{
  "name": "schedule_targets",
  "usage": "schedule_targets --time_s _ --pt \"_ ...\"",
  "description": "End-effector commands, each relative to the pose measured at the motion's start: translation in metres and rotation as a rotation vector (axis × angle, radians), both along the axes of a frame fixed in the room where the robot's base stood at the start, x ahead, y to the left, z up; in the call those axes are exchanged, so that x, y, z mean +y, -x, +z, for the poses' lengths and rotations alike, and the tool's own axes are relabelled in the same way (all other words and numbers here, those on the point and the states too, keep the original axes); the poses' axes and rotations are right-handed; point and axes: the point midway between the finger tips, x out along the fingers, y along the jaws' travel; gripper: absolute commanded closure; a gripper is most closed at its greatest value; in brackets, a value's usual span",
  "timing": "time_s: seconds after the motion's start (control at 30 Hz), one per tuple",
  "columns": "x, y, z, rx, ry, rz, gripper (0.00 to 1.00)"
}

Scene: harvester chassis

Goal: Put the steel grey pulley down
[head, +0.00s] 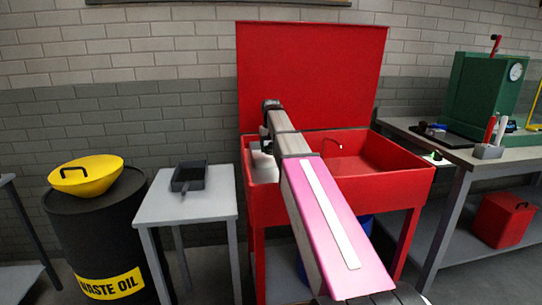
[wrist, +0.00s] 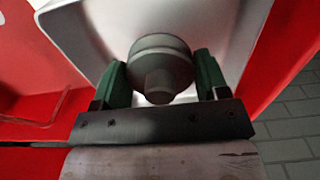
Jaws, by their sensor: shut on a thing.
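The steel grey pulley (wrist: 160,62) is between the two green fingers of my gripper (wrist: 160,80) in the wrist view. The fingers are shut on its sides. A white tray (wrist: 88,28) lies behind and below the pulley; I cannot tell whether the pulley touches it. In the head view my arm reaches over the red wash basin (head: 375,165), and the white tray (head: 263,168) shows at the basin's left end. My gripper and the pulley are mostly hidden behind my arm there.
The basin's raised red lid (head: 312,75) stands behind my arm. A grey side table (head: 190,207) with a dark pan (head: 188,178) stands left, beside a waste oil drum (head: 100,235) with a yellow funnel (head: 87,175). A workbench (head: 450,150) with a green press (head: 485,95) stands right.

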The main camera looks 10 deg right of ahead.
Motion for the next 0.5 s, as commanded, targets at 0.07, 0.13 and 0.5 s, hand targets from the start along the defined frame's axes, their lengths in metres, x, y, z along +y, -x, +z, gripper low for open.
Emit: schedule_targets --time_s 0.07,0.13,0.5 --pt "0.000 0.001 -0.011 0.001 0.000 0.000 0.70" --pt "0.000 0.001 -0.020 0.002 0.000 0.000 0.70" --pt "0.000 0.000 -0.034 0.000 0.000 0.000 0.70"
